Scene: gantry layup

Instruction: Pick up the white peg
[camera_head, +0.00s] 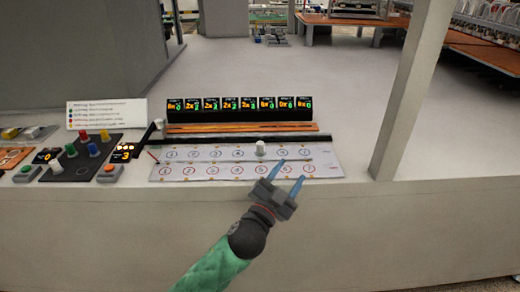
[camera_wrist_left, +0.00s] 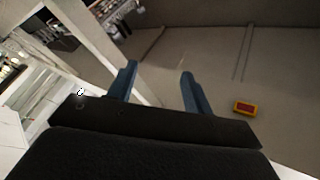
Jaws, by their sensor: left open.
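My right gripper is not in view.
A dark tray (camera_head: 75,168) with coloured pegs lies left of the board, beside button boxes (camera_head: 109,172). A row of small displays (camera_head: 240,103) stands behind the board. A pale post (camera_head: 405,95) rises right of the board. Bare counter (camera_head: 270,60) lies farther back.

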